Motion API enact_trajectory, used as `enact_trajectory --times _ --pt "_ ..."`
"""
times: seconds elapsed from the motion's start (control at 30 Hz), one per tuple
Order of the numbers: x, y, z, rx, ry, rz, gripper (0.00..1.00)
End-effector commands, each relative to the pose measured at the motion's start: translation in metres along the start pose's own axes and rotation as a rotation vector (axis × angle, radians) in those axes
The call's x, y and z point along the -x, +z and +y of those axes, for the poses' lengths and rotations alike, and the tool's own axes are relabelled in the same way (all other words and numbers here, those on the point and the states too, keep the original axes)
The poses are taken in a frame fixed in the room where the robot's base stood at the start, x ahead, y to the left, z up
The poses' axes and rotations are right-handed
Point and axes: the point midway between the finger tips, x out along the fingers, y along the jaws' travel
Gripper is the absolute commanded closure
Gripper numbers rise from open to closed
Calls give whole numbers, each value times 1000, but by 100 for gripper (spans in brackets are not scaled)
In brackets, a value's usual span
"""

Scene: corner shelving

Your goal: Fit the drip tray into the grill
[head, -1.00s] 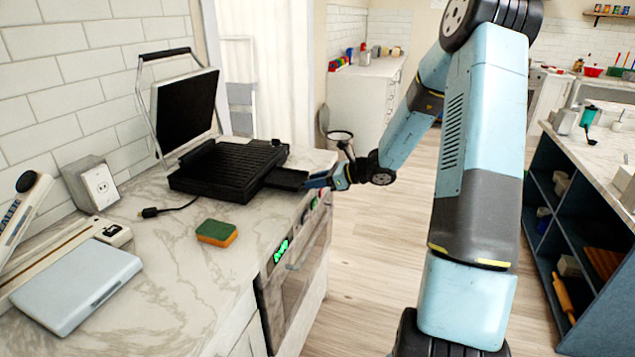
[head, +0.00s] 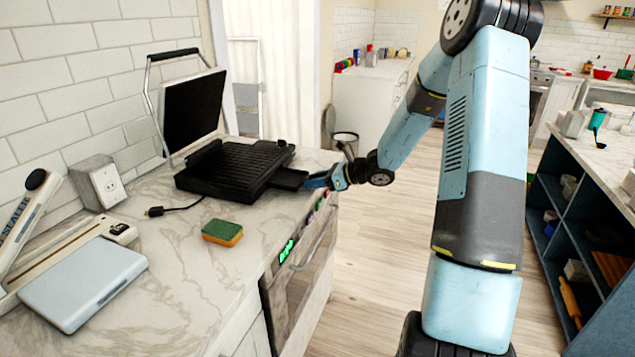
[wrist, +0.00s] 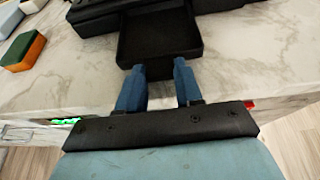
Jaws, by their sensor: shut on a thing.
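The black grill (head: 240,165) stands on the marble counter with its lid raised and its ribbed plate showing. The black drip tray (head: 289,179) is at the grill's right side, its inner end meeting the grill body. In the wrist view the shallow tray (wrist: 158,38) lies ahead of my fingers, with its far end at the grill's edge (wrist: 95,14). How far it is inserted I cannot tell. My gripper (head: 318,181) is shut on the tray's outer end; its blue fingertips (wrist: 159,70) sit at the tray's near edge.
A green and orange sponge (head: 222,232) lies on the counter before the grill. The grill's cord (head: 178,208), an outlet box (head: 100,182) and a sealer (head: 75,260) are to the left. An oven front (head: 300,265) drops below the counter edge.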

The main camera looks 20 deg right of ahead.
Motion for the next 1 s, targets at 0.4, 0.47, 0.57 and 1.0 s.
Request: enact_trajectory --times 0.4,0.47,0.57,1.0 --pt "-8 3 0 0 1 0 100" --pt "-9 4 0 0 1 0 100" --pt "-11 4 0 0 1 0 100" --pt "-19 8 0 0 0 1 100"
